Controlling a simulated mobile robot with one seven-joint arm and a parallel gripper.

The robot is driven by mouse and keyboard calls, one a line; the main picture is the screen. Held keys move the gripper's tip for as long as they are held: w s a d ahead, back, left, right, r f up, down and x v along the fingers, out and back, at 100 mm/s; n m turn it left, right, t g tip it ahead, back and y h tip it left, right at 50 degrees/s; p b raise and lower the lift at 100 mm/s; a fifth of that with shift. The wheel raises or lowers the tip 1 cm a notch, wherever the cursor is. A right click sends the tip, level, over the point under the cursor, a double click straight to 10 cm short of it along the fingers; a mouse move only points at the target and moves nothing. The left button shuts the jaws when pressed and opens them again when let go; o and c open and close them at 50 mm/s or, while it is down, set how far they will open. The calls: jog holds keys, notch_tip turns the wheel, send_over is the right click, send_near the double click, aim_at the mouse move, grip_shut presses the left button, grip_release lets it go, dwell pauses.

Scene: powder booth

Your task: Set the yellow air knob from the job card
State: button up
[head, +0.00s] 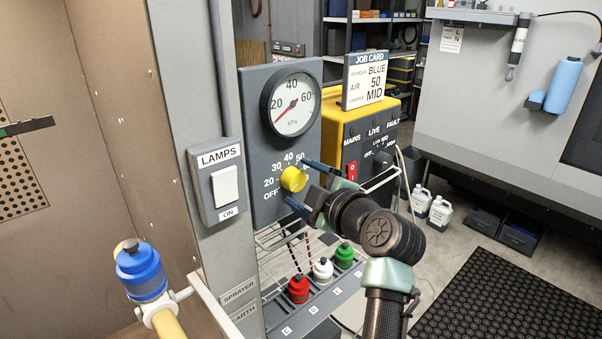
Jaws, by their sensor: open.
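The yellow air knob (292,179) sits on a grey panel, with marks OFF, 20, 30, 40 and 50 around it. I cannot tell which mark it points at. My gripper (299,183) is open, one finger above right of the knob and the other below it. Whether either finger touches the knob is unclear. The job card (365,79) stands on the yellow unit and reads powder BLUE, air 50, charge MID. The round kPa gauge (292,104) above the knob has its red needle pointing lower left, below 20.
A LAMPS switch (224,186) is on the post at left. Red (298,289), white (323,268) and green (344,255) capped containers stand in a rack below. The yellow unit (359,135) is close behind my gripper. A blue-capped spray cup (142,271) is at lower left.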

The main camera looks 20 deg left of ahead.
jog(key=shift+w+a+f, duration=0.15)
jog(key=shift+w+a, duration=0.2)
grip_shut()
dwell(0.3)
